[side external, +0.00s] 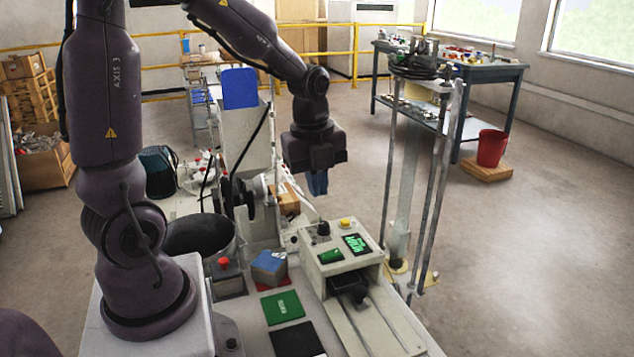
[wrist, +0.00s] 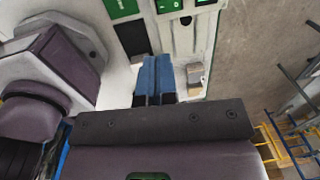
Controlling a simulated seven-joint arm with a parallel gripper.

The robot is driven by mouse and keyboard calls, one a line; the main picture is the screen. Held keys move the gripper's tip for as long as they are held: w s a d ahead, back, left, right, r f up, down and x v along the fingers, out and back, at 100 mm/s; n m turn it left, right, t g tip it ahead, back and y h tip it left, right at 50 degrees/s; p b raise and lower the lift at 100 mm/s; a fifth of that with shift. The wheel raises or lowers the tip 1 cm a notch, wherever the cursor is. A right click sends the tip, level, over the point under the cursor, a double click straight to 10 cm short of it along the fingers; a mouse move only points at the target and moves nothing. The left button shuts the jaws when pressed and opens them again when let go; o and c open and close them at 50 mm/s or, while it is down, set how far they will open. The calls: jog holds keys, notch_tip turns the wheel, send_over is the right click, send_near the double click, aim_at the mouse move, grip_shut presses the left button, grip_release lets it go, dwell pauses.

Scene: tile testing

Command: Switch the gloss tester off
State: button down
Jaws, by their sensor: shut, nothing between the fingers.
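A cream bench machine (side external: 318,272), which looks like the gloss tester, stands at the right of the bench in the side view. Its top has a dark knob (side external: 323,229), a yellow button (side external: 345,222) and lit green displays (side external: 356,243). My gripper (side external: 318,190) is shut and empty, pointing down above and behind the machine, clear of it. In the wrist view my gripper's blue fingers (wrist: 154,62) are together. A cream panel with a small dark knob (wrist: 186,20) lies beyond them to the right; its upper part is cut off by the frame.
A green card (side external: 283,307), a black pad (side external: 300,341), a blue-topped block (side external: 269,266) and a red-button box (side external: 224,264) lie left of the machine. Tall metal posts (side external: 388,170) stand at its right. A dark bowl (side external: 200,236) sits near my arm.

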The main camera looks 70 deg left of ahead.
aim_at(333, 251)
jog(key=shift+w+a+r+t, duration=0.15)
jog(key=shift+w+t, duration=0.25)
jog(key=shift+w, duration=0.35)
jog(key=f, duration=0.4)
jog(key=w+f, duration=0.1)
jog(key=f, duration=0.4)
jog(key=w+f, duration=0.1)
jog(key=f, duration=0.4)
jog(key=shift+w+f+g, duration=0.2)
jog(key=shift+f+g, duration=0.1)
jog(key=shift+g, duration=0.2)
jog(key=shift+s, duration=0.3)
